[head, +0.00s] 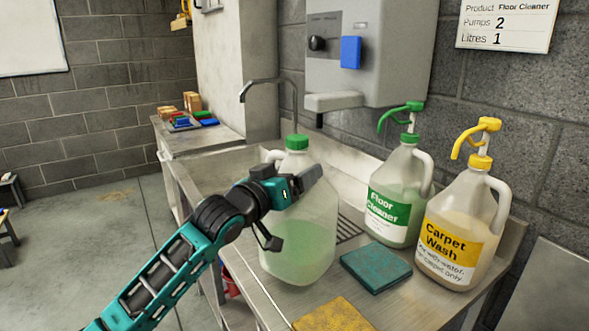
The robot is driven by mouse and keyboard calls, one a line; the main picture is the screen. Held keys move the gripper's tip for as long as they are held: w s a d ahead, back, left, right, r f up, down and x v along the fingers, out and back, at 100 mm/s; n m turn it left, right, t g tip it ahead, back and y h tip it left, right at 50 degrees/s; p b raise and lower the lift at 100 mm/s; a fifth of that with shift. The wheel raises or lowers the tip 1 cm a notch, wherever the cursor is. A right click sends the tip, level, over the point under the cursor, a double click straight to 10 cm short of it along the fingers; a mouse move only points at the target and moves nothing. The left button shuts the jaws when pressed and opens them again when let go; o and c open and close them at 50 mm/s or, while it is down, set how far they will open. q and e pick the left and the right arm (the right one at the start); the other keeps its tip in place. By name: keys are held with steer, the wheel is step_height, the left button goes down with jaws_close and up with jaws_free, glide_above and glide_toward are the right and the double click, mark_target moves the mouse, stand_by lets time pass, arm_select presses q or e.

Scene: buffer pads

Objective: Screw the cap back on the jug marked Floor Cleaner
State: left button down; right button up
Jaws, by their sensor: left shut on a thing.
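A translucent jug (312,235) holding pale green liquid stands upright at the front of the steel counter. A green cap (297,142) sits on its neck; I cannot tell how tight it is. No label shows on the side facing me. My left gripper (290,208) is in front of the jug, shut on it at its upper body; the arm hides part of the jug, and the exact grip is unclear. A second jug, labelled Floor Cleaner (389,212), stands behind to the right with a green pump (408,118) in its neck. My right gripper is not in view.
A Carpet Wash jug (446,245) with a yellow pump stands at the right. A teal pad (376,267) and a yellow pad (334,316) lie on the counter (241,269). A grey dispenser (365,62) and a sign (507,24) reading Floor Cleaner, Pumps 2, Litres 1 are on the wall.

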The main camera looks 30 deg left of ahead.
arm_select(q)
steer(key=shift+f, duration=1.55)
jaws_free()
steer(key=shift+f, duration=0.3)
steer(key=shift+r, duration=0.1)
steer(key=shift+r, duration=0.25)
steer(key=shift+s+f, duration=0.1)
steer(key=shift+s, duration=0.3)
steer(key=s+a, duration=0.1)
steer(key=s, duration=1)
steer(key=shift+a+b, duration=0.4)
steer(key=shift+b, duration=0.05)
steer(key=shift+f, duration=0.1)
